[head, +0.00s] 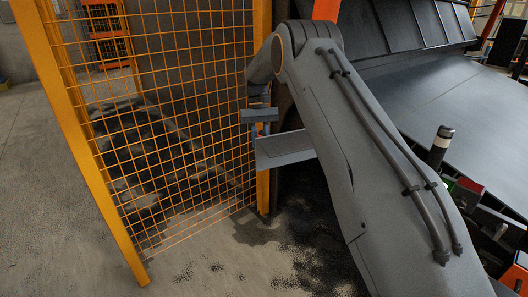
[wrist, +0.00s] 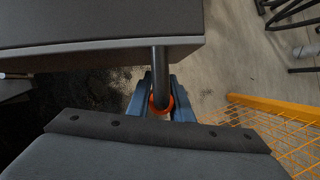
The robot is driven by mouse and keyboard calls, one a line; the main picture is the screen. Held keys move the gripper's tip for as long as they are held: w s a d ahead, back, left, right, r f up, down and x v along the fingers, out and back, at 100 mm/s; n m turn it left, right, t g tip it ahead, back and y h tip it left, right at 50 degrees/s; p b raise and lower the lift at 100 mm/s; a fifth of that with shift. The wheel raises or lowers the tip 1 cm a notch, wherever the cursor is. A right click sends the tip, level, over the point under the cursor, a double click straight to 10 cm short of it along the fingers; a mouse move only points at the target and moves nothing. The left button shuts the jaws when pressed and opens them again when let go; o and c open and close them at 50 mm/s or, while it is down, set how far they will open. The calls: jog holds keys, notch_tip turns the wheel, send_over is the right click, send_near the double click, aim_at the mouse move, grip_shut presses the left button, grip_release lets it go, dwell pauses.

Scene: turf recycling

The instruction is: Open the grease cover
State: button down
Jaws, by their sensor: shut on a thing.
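A flat grey panel with a pale edge, which looks like the grease cover (head: 285,148), sticks out beside the orange fence post in the head view. In the wrist view the cover (wrist: 100,42) fills the top left, with a dark round bar (wrist: 160,68), apparently its handle, at its edge. My gripper (wrist: 160,105) has a blue finger on each side of the bar and is shut on it. An orange ring (wrist: 160,104) shows between the fingers. In the head view my gripper (head: 262,128) is small and partly hidden by my wrist. What lies behind the cover is hidden.
A yellow-orange mesh fence (head: 165,120) stands close on the left of my gripper; it also shows at the lower right in the wrist view (wrist: 275,120). A large dark machine (head: 450,100) stands on the right. Dark crumbs lie on the concrete floor (head: 210,260).

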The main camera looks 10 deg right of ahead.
jog(key=c, duration=1.6)
grip_release()
jog(key=b+v, duration=0.1)
jog(key=v, duration=0.6)
jog(key=shift+w+r, duration=0.15)
jog(key=shift+r, duration=0.25)
jog(key=shift+r, duration=0.1)
